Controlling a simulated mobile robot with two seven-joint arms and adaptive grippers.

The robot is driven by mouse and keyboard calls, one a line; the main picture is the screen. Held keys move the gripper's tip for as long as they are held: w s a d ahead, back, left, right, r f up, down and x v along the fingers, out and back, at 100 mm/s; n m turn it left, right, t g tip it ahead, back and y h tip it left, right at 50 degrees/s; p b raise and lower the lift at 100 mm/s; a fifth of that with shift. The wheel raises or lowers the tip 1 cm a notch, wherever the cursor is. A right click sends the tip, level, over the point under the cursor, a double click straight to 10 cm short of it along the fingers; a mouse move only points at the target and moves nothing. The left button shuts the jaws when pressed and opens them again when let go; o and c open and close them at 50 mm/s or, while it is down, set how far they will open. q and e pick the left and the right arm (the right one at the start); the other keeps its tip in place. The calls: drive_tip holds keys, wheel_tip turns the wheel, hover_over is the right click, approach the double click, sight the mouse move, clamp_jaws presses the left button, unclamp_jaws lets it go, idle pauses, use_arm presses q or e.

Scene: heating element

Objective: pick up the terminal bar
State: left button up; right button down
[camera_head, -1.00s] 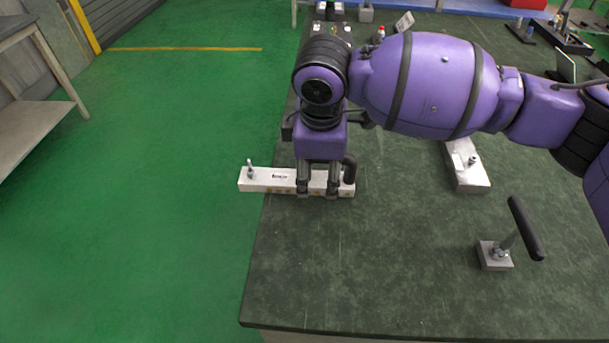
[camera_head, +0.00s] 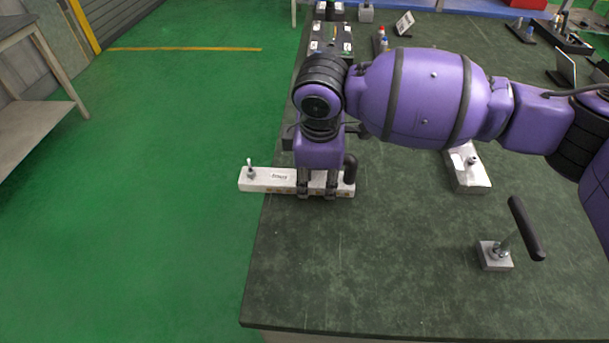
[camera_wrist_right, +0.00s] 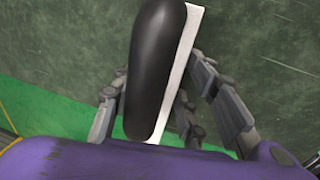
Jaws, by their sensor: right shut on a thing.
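The terminal bar (camera_head: 265,178) is a long pale bar with a printed label, an upright bolt near its left end and a black handle (camera_head: 350,169) at its right end. It lies across the table's left edge, its left part out over the green floor. My right gripper (camera_head: 317,192) points down and is shut on the bar, left of the handle. In the right wrist view, the bar (camera_wrist_right: 187,70) shows as a pale strip beside the large black handle (camera_wrist_right: 157,65), with the finger links (camera_wrist_right: 165,110) on both sides. My left gripper is not in view.
A small metal block with a black T-handle (camera_head: 497,257) stands at the front right. Several small items sit at the table's far end. The front of the dark green table (camera_head: 350,280) is clear.

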drive_tip(key=shift+r, duration=0.15)
wheel_tip(320, 180, up, 10)
drive_tip(key=shift+f, duration=0.1)
idle(0.5)
drive_tip(key=shift+f, duration=0.1)
drive_tip(key=shift+f, duration=4.95)
drive_tip(key=shift+s+f, duration=0.15)
drive_tip(key=shift+f, duration=0.1)
